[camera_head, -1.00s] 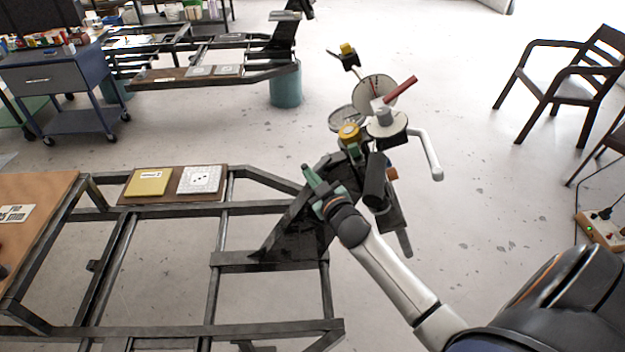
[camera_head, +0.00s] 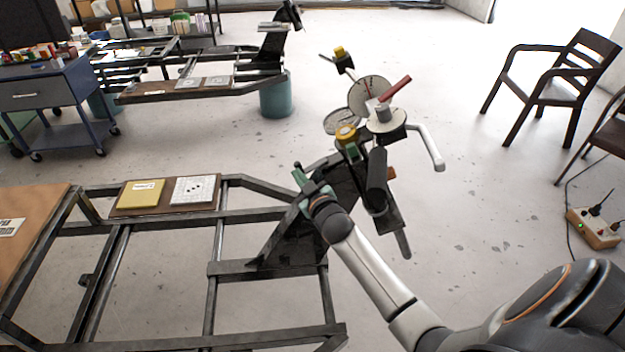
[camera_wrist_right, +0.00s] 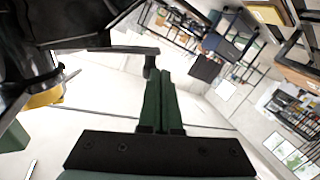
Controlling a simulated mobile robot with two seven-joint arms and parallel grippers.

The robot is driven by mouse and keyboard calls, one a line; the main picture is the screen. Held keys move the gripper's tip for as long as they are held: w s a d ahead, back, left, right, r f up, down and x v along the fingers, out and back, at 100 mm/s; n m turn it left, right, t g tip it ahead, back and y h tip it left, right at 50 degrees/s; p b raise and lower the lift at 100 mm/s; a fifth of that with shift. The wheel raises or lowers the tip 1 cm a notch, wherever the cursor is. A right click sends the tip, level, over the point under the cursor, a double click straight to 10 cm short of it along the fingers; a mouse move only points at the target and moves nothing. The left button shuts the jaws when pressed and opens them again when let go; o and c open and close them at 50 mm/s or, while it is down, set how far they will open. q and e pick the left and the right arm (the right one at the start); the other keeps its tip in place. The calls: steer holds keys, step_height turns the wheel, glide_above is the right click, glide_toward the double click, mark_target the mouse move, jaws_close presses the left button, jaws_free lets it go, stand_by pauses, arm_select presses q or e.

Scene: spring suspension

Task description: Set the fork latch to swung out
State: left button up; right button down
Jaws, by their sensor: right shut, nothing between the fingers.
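A suspension fixture (camera_head: 376,185) stands at the end of the dark frame. I cannot tell which part is the fork latch. My right gripper (camera_head: 299,172), with green fingers, is left of the black cylinder, over the dark angled plate. In the right wrist view the fingers (camera_wrist_right: 160,80) are shut and empty. A dark bar with a bent end (camera_wrist_right: 151,64) shows beside their tips; contact is unclear. My left gripper is out of view.
The dark frame (camera_head: 213,270) spreads across the lower left, with a board holding a yellow pad (camera_head: 141,193) and a white patterned plate (camera_head: 194,190). A second frame and a blue cart (camera_head: 45,95) stand behind.

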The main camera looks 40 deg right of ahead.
steer(key=shift+w+a+f, duration=0.1)
steer(key=shift+w+f, duration=0.15)
steer(key=shift+w, duration=0.75)
